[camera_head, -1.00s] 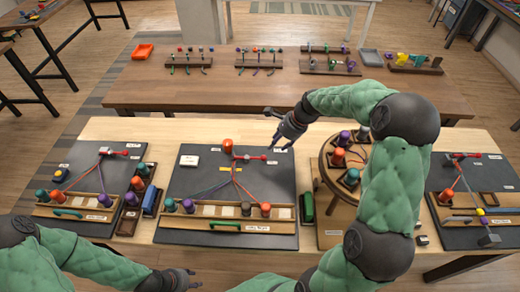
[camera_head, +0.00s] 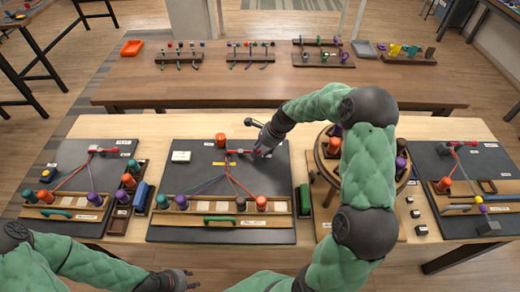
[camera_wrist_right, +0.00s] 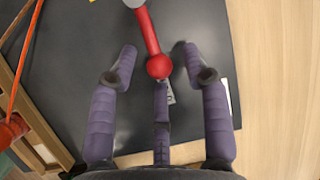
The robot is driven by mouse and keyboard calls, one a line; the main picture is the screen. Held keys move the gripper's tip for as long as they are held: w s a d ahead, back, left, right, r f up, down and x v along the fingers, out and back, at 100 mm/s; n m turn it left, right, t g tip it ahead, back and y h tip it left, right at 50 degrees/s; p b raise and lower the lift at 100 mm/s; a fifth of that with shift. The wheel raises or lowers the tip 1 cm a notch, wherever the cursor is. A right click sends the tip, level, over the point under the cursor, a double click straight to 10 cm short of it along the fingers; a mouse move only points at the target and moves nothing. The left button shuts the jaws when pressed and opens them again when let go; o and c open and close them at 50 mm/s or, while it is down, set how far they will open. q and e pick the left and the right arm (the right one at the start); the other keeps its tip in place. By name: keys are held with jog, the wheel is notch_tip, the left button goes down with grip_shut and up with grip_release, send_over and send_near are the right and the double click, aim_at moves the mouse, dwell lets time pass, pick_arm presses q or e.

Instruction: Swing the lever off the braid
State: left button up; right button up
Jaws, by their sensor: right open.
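The red lever (camera_head: 240,151) stands at the head of the braid on the middle dark board, its arm pointing right. In the right wrist view its red knob and arm (camera_wrist_right: 150,35) lie between the spread fingers of my right gripper (camera_wrist_right: 159,49), with the knob nearest the palm. No firm contact is visible. My right gripper (camera_head: 258,138) is open around the lever's knob end in the head view. The braid cords (camera_head: 228,172), red and blue-grey, run down from the lever. My left gripper (camera_head: 186,279) hangs low at the front edge; its opening is unclear.
A wooden rack (camera_head: 222,218) with bobbins lies in front. A round wooden stand (camera_head: 322,165) is to the right, partly hidden by my arm.

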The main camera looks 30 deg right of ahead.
grip_shut()
